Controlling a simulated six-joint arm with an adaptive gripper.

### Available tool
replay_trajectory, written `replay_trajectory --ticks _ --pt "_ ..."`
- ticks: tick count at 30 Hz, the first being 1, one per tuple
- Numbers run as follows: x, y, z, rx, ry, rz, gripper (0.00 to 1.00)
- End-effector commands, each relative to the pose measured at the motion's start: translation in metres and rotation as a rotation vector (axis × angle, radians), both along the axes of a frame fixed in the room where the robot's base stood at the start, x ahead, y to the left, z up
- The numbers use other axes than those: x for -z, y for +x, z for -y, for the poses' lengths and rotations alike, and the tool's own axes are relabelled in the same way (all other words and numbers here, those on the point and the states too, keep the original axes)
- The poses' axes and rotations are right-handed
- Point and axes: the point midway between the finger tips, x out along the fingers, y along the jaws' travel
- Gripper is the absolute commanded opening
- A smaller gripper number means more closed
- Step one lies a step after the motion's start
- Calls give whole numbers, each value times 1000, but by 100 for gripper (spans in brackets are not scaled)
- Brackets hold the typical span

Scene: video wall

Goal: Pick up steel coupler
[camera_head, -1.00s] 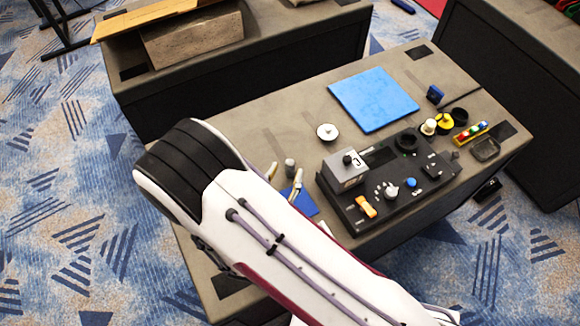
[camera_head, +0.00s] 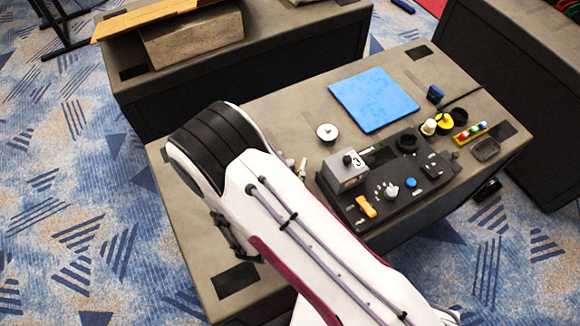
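A small silvery metal piece (camera_head: 302,169) shows at the right edge of my white arm, left of the black control panel. It may be the steel coupler, but it is too small and covered to be sure. A small grey piece (camera_head: 289,162) beside it is also partly hidden by my arm. Part of my gripper (camera_head: 235,240) shows as dark linkage below the arm's black-banded joint, over the left part of the table. Its fingertips and anything between them cannot be made out.
The black panel (camera_head: 375,208) carries a grey box (camera_head: 346,170), knobs and an orange switch. A white disc (camera_head: 327,132) and blue mat (camera_head: 374,99) lie behind it. Several small items stand at the right. The table's left end (camera_head: 190,215) looks clear.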

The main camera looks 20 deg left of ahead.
Motion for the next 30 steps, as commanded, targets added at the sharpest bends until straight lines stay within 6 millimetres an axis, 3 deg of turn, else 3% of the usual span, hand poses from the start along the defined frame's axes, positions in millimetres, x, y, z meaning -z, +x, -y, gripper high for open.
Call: replay_trajectory --ticks 18,23,30 --pt "1 4 0 -1 0 0 39" --pt "1 4 0 -1 0 0 0" --pt "1 4 0 -1 0 0 0"
